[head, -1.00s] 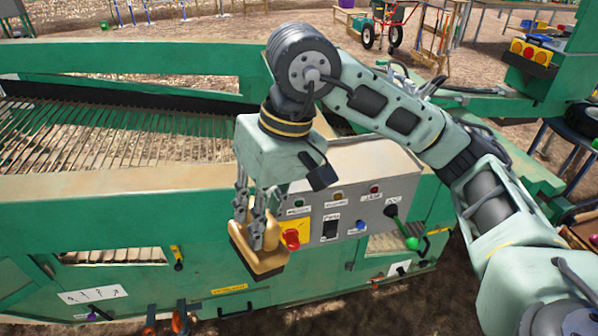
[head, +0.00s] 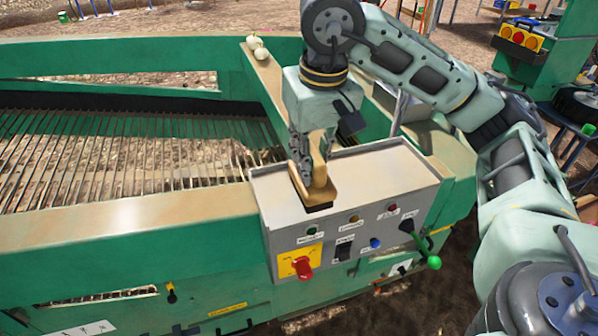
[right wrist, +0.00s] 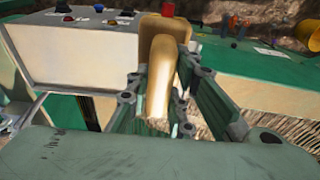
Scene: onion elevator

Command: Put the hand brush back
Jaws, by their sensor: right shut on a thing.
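The hand brush (head: 320,190) has a tan wooden body and a dark underside. My right gripper (head: 308,170) points down and is shut on its handle, with fingers on both sides. The brush is over the left part of the top of the grey control box (head: 385,168); I cannot tell whether it touches that surface. In the right wrist view, the brush handle (right wrist: 162,68) lies between the fingers of my right gripper (right wrist: 163,90), and the control box (right wrist: 75,50) is at the left. My left gripper is not in view.
The box front carries a red knob (head: 303,268), several buttons and a green-tipped lever (head: 433,262). A slatted conveyor (head: 110,150) runs to the left inside the green machine frame. The right part of the box top is clear.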

